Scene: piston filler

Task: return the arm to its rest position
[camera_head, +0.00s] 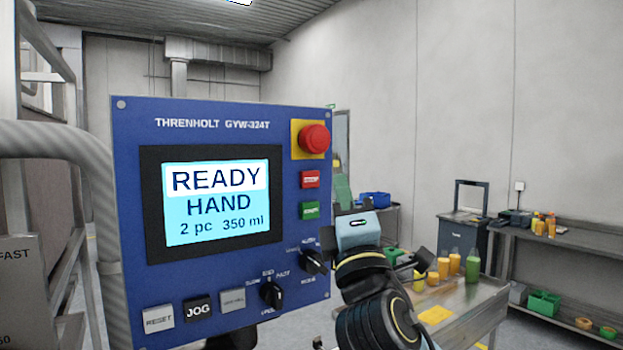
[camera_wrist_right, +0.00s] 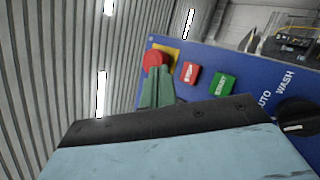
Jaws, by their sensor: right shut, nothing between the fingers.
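My right gripper (camera_head: 342,180) is raised at the right edge of the blue control panel (camera_head: 217,128), its green fingers pointing up above a light blue hand. In the right wrist view the fingers (camera_wrist_right: 157,76) are together and empty. They overlap the panel near the red stop button (camera_wrist_right: 153,60); I cannot tell how large the gap is. The black right wrist and forearm come up from the bottom, beside the panel's lower right corner. The screen (camera_head: 215,203) reads READY, HAND, 2 pc, 350 ml. My left gripper is not in view.
The panel carries a mushroom stop button (camera_head: 314,139), a green button (camera_head: 309,211) and black selector knobs (camera_head: 272,295). A thick grey pipe (camera_head: 85,150) stands left. A metal table (camera_head: 470,305) with orange and green bottles stands behind my right arm. Open floor lies farther back.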

